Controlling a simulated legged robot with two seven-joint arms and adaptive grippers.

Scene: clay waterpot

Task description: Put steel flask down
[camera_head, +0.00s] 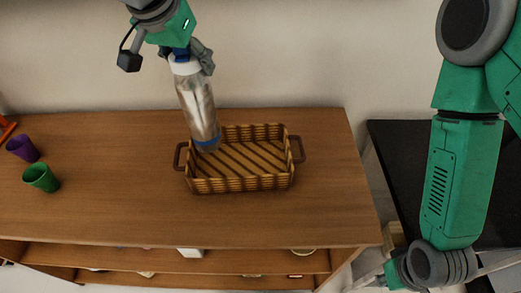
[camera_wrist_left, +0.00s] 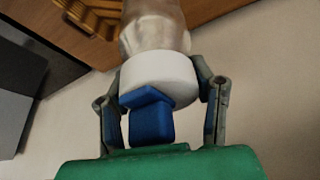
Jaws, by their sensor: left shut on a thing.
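The steel flask (camera_head: 199,108) has a silver body, a white top and a blue band near its base. My left gripper (camera_head: 191,58) is shut on its white top and holds it nearly upright, slightly tilted. The flask's base shows in front of the left part of a woven basket (camera_head: 240,185); I cannot tell whether it touches the basket. In the left wrist view the flask's white cap (camera_wrist_left: 160,75) sits between the two fingers of the left gripper (camera_wrist_left: 160,95). My right arm hangs at the right; its gripper's fingertips are not clearly seen.
The basket has two side handles and stands on a wooden cabinet top (camera_head: 110,200). The cabinet top between cups and basket is clear. A black surface (camera_head: 400,160) lies at the right.

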